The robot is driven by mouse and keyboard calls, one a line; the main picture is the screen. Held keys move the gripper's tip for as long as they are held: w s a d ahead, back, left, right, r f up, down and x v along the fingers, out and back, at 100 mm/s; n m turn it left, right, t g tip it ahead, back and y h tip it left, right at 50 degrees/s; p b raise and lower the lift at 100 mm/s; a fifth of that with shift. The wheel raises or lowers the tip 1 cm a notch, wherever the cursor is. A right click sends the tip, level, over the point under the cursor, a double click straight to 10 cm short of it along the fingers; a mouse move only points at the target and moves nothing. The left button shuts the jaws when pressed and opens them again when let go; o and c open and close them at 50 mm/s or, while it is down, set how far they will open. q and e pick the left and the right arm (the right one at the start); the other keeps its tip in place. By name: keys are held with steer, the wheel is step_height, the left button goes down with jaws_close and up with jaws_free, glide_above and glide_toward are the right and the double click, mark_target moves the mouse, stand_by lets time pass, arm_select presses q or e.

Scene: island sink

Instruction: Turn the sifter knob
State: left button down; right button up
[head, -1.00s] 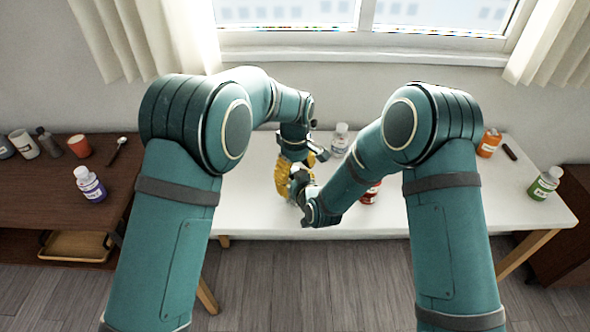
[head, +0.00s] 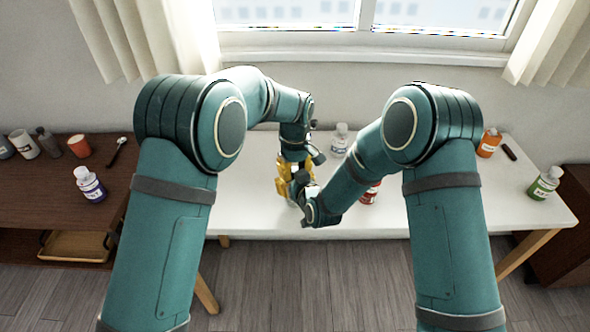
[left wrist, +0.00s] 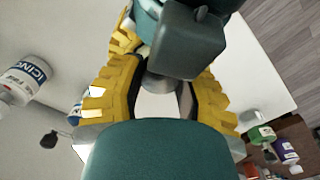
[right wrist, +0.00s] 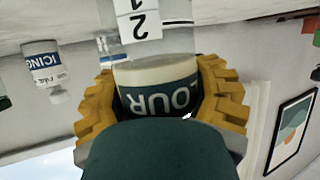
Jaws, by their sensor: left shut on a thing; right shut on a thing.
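The flour sifter (right wrist: 160,90) shows in the right wrist view as a cream and dark green body with upside-down "FLOUR" lettering. My right gripper (head: 299,187) is shut around this body, with its yellow fingers on both sides. My left gripper (head: 284,176) is just above and beside it, its yellow fingers close together. In the left wrist view a grey rounded piece (left wrist: 160,84), seemingly the sifter knob, sits between the left fingers, which are shut on it. In the head view both grippers hide most of the sifter.
On the white table are a white-capped bottle (head: 340,139), a red bottle (head: 371,193), an orange bottle (head: 488,143) and a green bottle (head: 544,183). A brown side table (head: 60,200) at left holds a purple bottle (head: 90,184) and cups. The front table edge is clear.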

arm_select(q)
steer(key=shift+m, duration=2)
steer(key=c, duration=0.5)
jaws_free()
steer(key=shift+r, duration=0.1)
step_height(320, 180, up, 12)
